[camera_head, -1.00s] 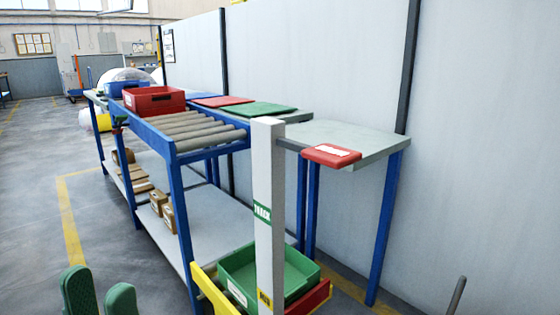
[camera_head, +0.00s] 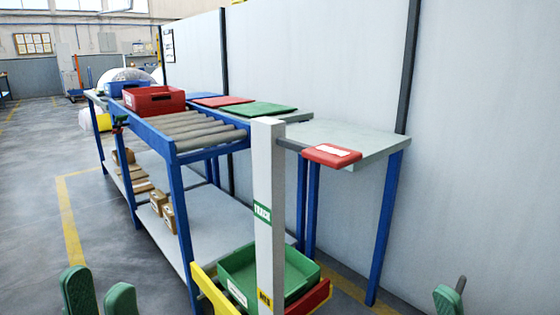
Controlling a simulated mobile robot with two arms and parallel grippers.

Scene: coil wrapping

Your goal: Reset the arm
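My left gripper (camera_head: 100,292) shows at the lower left edge of the head view. Its two green padded fingers point up and stand apart, with bare floor between them and nothing held.
A roller bench (camera_head: 187,200) carries a red bin (camera_head: 153,100) and a blue bin (camera_head: 128,84). In front stands a grey post (camera_head: 267,180) with a red pad (camera_head: 331,155) beside it and a green bin (camera_head: 286,262) below. A pale wall (camera_head: 480,130) closes the right side. Floor at left is clear.

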